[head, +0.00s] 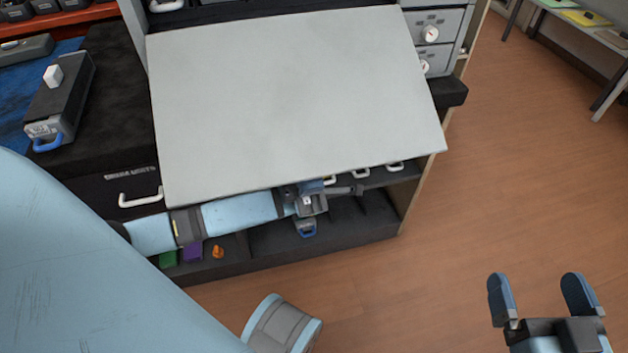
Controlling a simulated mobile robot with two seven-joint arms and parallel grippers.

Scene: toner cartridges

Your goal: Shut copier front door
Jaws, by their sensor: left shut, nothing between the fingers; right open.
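The copier front door (290,95) is a large flat light-grey panel. It stands out from the copier, tilted, over the dark lower bay (340,230). My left forearm lies along and just below the door's near edge. My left gripper (348,190) is shut and empty near the middle of that edge, with its fingers pointing right. I cannot tell whether it touches the door. My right gripper (540,295) is open and empty over the floor at the lower right, well clear of the door. The door hides most of the copier's inside.
White handles (395,167) show under the door's edge. A dark cartridge (60,95) with a blue handle lies on the black top at left. Grey drawers (430,35) with knobs stand at upper right. The wooden floor (510,150) at right is clear.

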